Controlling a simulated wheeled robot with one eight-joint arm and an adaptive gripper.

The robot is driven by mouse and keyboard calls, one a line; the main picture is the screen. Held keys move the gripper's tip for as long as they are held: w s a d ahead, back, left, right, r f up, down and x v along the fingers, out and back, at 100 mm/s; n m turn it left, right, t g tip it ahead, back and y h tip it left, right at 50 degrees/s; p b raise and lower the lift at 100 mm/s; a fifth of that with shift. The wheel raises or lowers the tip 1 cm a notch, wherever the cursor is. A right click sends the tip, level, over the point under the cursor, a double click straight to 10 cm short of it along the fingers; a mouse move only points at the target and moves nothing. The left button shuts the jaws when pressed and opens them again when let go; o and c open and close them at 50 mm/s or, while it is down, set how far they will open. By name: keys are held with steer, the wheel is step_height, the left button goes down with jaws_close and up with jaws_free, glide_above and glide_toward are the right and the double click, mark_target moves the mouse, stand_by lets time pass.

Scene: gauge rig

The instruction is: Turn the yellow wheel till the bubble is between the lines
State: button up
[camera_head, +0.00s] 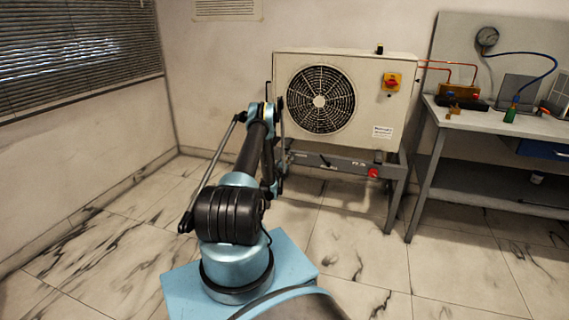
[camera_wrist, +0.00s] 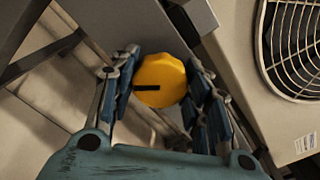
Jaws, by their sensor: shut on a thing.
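The yellow wheel (camera_wrist: 160,80) is round with a scalloped edge and a dark slot-like mark on its lower left face. It shows in the wrist view against a grey metal beam (camera_wrist: 150,25). My gripper (camera_wrist: 164,74) has its fingers on the left and right sides of the wheel and is shut on it. In the head view the wheel and my gripper are hidden behind my arm, at the left end of the stand. The bubble and its lines cannot be made out in either view.
A beige fan unit (camera_head: 345,100) stands on the grey metal stand (camera_head: 345,166), which has a red button (camera_head: 373,173). A workbench (camera_head: 500,122) with a gauge (camera_head: 487,38) and blue hose is at the right. The marble floor at the front is clear.

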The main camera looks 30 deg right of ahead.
steer(key=n, duration=0.4)
steer(key=shift+a+n, duration=0.1)
steer(key=shift+n, duration=0.2)
steer(key=shift+w+n, duration=0.1)
steer(key=shift+n, duration=1.9)
steer(key=o, duration=1)
steer(key=shift+f, duration=0.1)
steer(key=shift+c, duration=0.2)
steer(key=shift+o, duration=0.7)
